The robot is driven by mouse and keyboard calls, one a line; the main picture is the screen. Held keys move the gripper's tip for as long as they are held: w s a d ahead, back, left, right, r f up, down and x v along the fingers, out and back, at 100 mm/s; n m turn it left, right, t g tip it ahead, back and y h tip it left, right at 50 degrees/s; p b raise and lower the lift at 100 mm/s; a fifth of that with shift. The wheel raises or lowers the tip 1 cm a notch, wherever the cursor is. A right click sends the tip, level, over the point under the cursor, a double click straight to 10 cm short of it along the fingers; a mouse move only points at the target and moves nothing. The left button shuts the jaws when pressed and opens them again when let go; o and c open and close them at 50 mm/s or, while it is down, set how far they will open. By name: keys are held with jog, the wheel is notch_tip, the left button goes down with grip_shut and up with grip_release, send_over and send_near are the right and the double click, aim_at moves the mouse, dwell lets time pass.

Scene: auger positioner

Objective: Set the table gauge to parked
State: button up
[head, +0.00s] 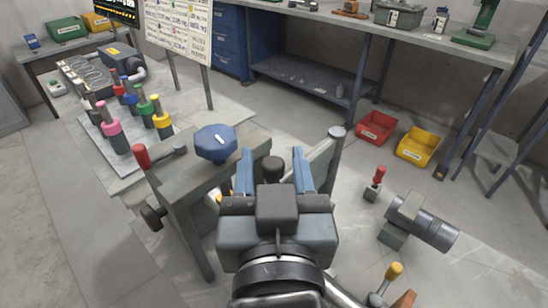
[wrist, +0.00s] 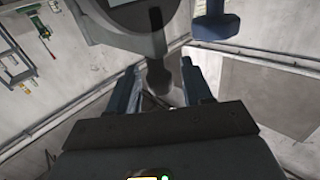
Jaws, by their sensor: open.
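My gripper (head: 271,153) is open, its two blue fingers pointing away from the head camera. A dark round knob (head: 272,168) shows between the fingers, with a gap on each side. In the wrist view, a dark knob or lever end (wrist: 160,82) hangs below a rounded grey housing with a pale face (wrist: 143,22), between the open fingers. This housing looks like the table gauge, but its face is cut off and its setting cannot be read. I cannot tell whether the fingers touch the knob.
Left of my gripper, a grey stand (head: 190,180) carries a blue octagonal knob (head: 215,143) and a red-handled lever (head: 142,156). Several coloured handles stand farther left. A grey motor-like unit (head: 422,222) and yellow-knobbed lever (head: 393,272) lie right. Red (head: 376,128) and yellow (head: 417,146) bins stand behind.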

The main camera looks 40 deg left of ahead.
jog(key=shift+w, duration=0.1)
jog(key=shift+c, duration=0.4)
grip_shut()
